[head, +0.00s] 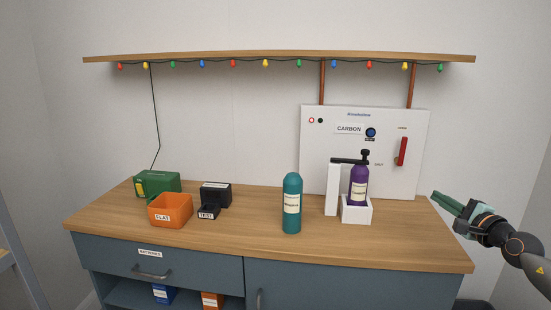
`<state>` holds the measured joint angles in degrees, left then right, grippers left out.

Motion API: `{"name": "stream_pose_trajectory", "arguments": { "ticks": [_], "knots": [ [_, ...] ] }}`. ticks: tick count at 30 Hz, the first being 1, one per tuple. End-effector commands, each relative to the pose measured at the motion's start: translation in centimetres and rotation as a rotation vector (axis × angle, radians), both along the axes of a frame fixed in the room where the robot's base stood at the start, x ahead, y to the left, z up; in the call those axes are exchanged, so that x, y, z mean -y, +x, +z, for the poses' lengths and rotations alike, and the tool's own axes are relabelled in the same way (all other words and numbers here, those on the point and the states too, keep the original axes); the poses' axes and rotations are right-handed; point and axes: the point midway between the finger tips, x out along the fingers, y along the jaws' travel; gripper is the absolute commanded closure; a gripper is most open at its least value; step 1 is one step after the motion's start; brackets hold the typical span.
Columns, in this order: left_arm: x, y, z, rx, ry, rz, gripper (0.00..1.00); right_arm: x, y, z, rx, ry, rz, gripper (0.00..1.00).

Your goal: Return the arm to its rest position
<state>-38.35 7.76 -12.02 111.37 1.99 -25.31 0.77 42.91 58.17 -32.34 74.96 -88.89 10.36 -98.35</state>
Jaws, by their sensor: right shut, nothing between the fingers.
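My right gripper (447,203) and arm come in at the right edge of the head view. The gripper is shut and empty, in the air near the right end of the wooden counter (370,245), its fingers pointing left. It looks apart from everything on the counter. My left gripper is not in view.
A teal bottle (291,205) stands mid-counter. A purple bottle (358,188) sits in a white stand (333,190) before the CARBON panel (320,150) with a red lever (401,151). An orange bin (170,212), green box (159,183) and black TEST box (209,212) stand left.

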Motion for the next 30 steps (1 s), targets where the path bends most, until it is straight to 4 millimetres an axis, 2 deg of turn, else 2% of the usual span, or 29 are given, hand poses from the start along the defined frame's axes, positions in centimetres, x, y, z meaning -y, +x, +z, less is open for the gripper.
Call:
{"name": "stream_pose_trajectory", "arguments": {
  "ticks": [1,5,9,11,17,22,23,27,30],
  "knots": [
    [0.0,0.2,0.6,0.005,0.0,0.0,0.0,-2.4,-0.1,-2.0,-0.032,0.139,0.034,1.0],
    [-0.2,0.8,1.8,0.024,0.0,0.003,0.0,-7.9,-1.4,-7.0,-0.124,0.568,0.087,1.0],
    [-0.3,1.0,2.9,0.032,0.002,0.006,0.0,-13.7,-4.4,-12.9,-0.267,1.147,0.083,1.0],
    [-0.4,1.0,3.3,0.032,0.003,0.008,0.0,-15.7,-6.2,-15.4,-0.333,1.414,0.05,1.0],
    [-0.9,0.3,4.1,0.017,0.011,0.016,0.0,-20.8,-13.8,-23.0,-0.5,2.304,-0.208,1.0],
    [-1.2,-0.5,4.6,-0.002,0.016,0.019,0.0,-23.8,-21.9,-28.6,-0.485,3.029,-0.616,1.0],
    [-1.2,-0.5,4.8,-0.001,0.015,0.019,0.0,-24.3,-23.5,-29.4,0.424,-2.922,0.654,1.0],
    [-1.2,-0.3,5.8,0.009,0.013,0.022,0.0,-26.3,-30.4,-32.3,0.139,-2.371,0.749,1.0],
    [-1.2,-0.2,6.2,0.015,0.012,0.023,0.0,-27.3,-34.3,-33.4,-0.015,-2.08,0.77,1.0]
  ]
}}
